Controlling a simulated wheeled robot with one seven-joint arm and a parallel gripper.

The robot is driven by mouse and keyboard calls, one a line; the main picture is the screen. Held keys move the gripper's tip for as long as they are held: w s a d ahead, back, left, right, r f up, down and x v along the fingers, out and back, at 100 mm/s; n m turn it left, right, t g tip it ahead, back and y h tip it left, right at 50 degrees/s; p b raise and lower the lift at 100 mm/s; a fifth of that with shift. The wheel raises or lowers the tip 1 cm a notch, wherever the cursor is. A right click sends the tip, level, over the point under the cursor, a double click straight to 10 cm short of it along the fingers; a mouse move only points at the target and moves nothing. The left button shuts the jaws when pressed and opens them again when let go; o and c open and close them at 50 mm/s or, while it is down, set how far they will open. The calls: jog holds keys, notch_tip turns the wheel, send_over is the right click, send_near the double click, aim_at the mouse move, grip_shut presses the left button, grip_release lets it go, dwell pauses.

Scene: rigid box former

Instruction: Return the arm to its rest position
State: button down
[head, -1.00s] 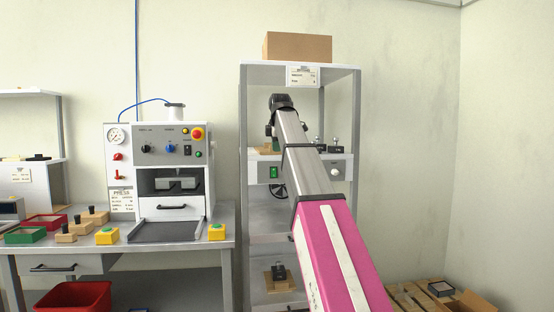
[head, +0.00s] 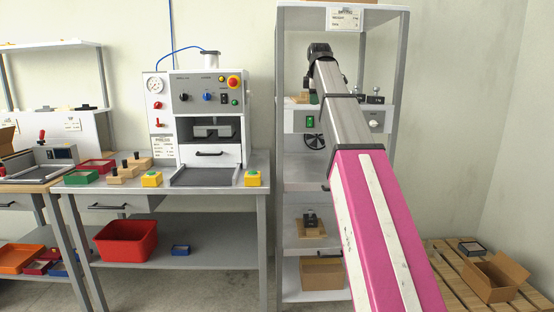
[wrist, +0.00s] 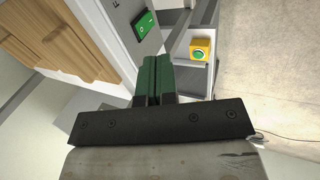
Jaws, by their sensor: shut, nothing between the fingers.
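My arm runs from the lower right of the head view up to the metal shelf rack (head: 387,200). Its dark end is in front of the rack's upper part, beside the white box former unit (head: 345,118) with a green switch and a white dial. The fingers cannot be made out in the head view. In the wrist view my gripper (wrist: 155,62) shows as two green fingers pressed together, with nothing between them. The green switch (wrist: 146,24) is just above the fingers there, on a pale panel. Wooden slats (wrist: 65,38) are at upper left.
A press (head: 205,115) stands on the grey bench (head: 262,190) left of the rack, with yellow button boxes (head: 151,179) in front. A red bin (head: 126,240) is on the lower shelf. An open cardboard box (head: 495,277) sits on a pallet (head: 448,262) at right. Floor shows between bench legs.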

jog(key=s+f+m+g, duration=0.1)
jog(key=s+f+m, duration=0.25)
jog(key=f, duration=1.55)
jog(key=s+f+m+g, duration=0.1)
jog(key=s+f+m, duration=0.3)
jog(key=f, duration=1.5)
jog(key=s+f+m+g, duration=0.1)
jog(key=s+f+m, duration=0.3)
jog(key=s+f, duration=0.6)
jog(key=s+d+f+m+g, duration=0.1)
jog(key=s+f+m, duration=0.4)
jog(key=s+f, duration=0.5)
notch_tip(320, 180, down, 8)
jog(key=shift+d+r+g, duration=0.15)
jog(key=shift+g, duration=0.15)
jog(key=shift+m, duration=0.25)
